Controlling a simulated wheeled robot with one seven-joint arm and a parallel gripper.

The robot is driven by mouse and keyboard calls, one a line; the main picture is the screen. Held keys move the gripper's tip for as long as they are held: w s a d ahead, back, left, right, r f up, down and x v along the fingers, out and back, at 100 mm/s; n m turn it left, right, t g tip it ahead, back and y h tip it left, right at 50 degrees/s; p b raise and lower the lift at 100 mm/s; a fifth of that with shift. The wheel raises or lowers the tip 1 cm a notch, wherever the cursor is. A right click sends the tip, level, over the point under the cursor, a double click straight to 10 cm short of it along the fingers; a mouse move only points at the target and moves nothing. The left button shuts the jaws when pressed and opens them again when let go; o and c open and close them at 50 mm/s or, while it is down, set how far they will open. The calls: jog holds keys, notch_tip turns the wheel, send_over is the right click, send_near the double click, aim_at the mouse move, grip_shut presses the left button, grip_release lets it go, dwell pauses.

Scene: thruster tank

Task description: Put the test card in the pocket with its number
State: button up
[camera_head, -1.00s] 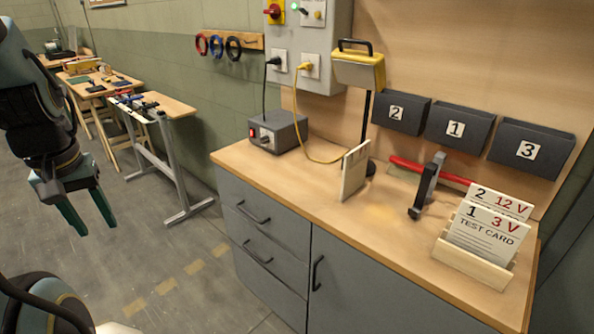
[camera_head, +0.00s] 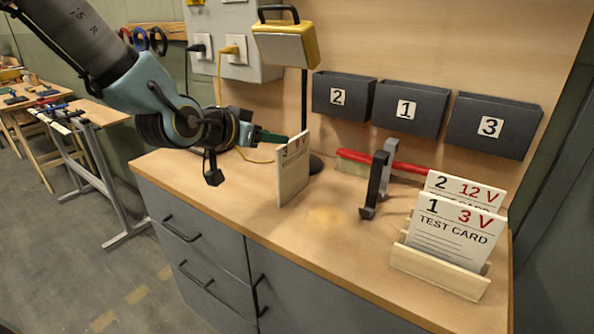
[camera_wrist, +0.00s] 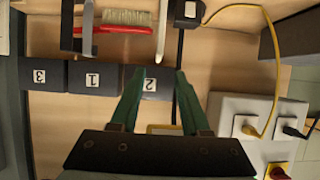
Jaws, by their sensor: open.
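A white test card (camera_head: 292,172) marked 3, its voltage text small, stands upright on the bench. Its thin edge shows beyond my fingertips in the wrist view (camera_wrist: 162,30). My gripper (camera_head: 284,139) is open, its green fingers pointing at the card's upper left edge; the fingers show apart and empty in the wrist view (camera_wrist: 157,75). I cannot tell whether they touch the card. Cards 1, 3 V (camera_head: 448,233) and 2, 12 V (camera_head: 475,191) stand in a wooden rack (camera_head: 438,271). Dark wall pockets read 2 (camera_head: 356,108), 1 (camera_head: 425,120) and 3 (camera_head: 512,135), left to right.
A yellow-headed lamp (camera_head: 286,45) stands behind the card. An electrical box (camera_head: 235,42) with a yellow cable is on the wall. The front bench strip is clear.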

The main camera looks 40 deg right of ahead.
aim_at(294, 139)
jog(key=x, duration=0.4)
jog(key=shift+f, duration=0.1)
jog(key=shift+p+x, duration=0.7)
jog(key=shift+x, duration=1.9)
jog(key=shift+s+f, duration=0.1)
jog(key=shift+s, duration=0.1)
jog(key=shift+c, duration=0.3)
grip_shut()
